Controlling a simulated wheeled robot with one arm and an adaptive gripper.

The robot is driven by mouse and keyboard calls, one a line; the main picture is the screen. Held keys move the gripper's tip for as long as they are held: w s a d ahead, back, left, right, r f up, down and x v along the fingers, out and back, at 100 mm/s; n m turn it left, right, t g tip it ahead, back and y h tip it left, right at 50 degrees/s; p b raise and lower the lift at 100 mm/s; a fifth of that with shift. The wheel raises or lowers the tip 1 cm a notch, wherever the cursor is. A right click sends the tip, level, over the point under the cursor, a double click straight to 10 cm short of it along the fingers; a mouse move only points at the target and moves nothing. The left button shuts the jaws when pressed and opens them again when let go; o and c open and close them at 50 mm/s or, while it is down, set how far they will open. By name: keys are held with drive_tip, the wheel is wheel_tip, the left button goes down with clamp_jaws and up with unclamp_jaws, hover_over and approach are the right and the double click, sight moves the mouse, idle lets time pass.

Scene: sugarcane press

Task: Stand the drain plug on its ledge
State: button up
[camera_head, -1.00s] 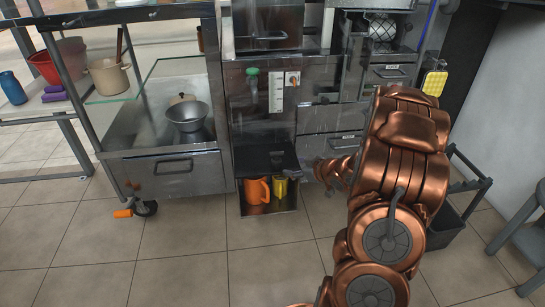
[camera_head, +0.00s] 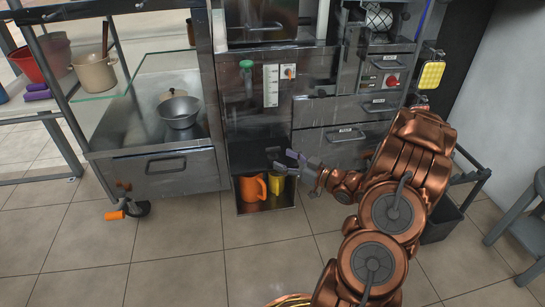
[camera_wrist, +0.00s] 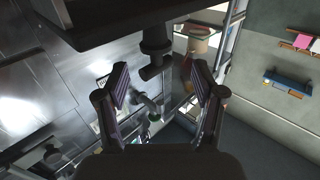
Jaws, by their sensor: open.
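My gripper (camera_head: 286,161) is open and empty, in front of the machine's lower bay, above and slightly right of the mugs. In the wrist view its two fingers (camera_wrist: 160,88) are spread wide. A dark stepped cylindrical piece (camera_wrist: 155,52) hangs below a dark overhanging surface, between and beyond the fingertips; it may be the drain plug, but I cannot tell for sure. It is apart from both fingers as far as the view shows. A dark shelf (camera_head: 252,158) in the bay may be the ledge. The head view does not clearly show the plug.
An orange mug (camera_head: 252,188) and a yellow mug (camera_head: 277,184) stand in the low tray. A green-knobbed part (camera_head: 246,66) and a white gauge plate (camera_head: 271,86) are above. A drawer cabinet (camera_head: 160,170) stands left, a dark caddy (camera_head: 440,222) right. The front floor is clear.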

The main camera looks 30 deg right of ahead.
sight(275, 155)
drive_tip(key=shift+f+b+x, duration=0.1)
drive_tip(key=shift+b+x, duration=0.45)
drive_tip(key=shift+x, duration=0.25)
drive_tip(key=shift+f+b+x, duration=0.15)
drive_tip(key=shift+b+x, duration=0.35)
drive_tip(key=shift+x, duration=0.25)
drive_tip(key=shift+b+x, duration=0.35)
drive_tip(key=shift+x, duration=0.7)
drive_tip(key=shift+w+d+r, duration=0.1)
drive_tip(key=shift+d, duration=0.1)
clamp_jaws()
drive_tip(key=shift+r+p, duration=0.4)
drive_tip(key=shift+r, duration=0.15)
wheel_tip(275, 155, up, 3)
drive_tip(key=shift+r+p, duration=0.1)
drive_tip(key=shift+p, duration=0.95)
drive_tip(key=s+a+p, duration=0.3)
drive_tip(key=s+p, duration=0.1)
drive_tip(key=s, duration=0.3)
drive_tip(key=s+a+p, duration=0.3)
drive_tip(key=s+p, duration=0.1)
drive_tip(key=s, duration=0.3)
drive_tip(key=shift+s+a+r+p, duration=0.15)
drive_tip(key=shift+a+r+p, duration=0.15)
drive_tip(key=shift+a+r, duration=0.15)
